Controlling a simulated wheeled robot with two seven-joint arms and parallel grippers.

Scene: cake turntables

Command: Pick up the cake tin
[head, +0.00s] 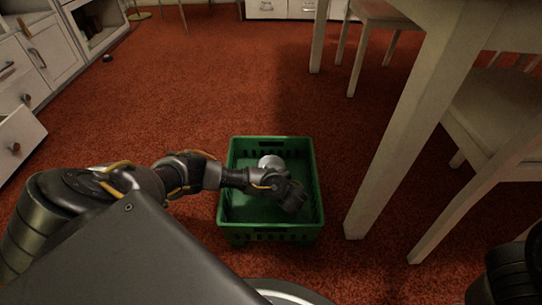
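A green plastic crate (228,222) stands on the floor in front of me. A light grey, round metallic thing, which looks like the cake tin (270,161), is inside it near the back wall. My arm and wrist cover part of it. My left gripper (294,200) reaches in over the crate from the left and points down, just in front and to the right of the tin. I cannot see its fingertips clearly, nor whether it touches the tin. Only a dark part of my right arm shows at the lower right edge; its gripper is out of view.
A white table leg (394,130) stands right of the crate, with a white chair (495,115) beyond it. White cabinets (45,55) with an open drawer (18,140) line the left. The red carpet (200,80) behind the crate is mostly clear.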

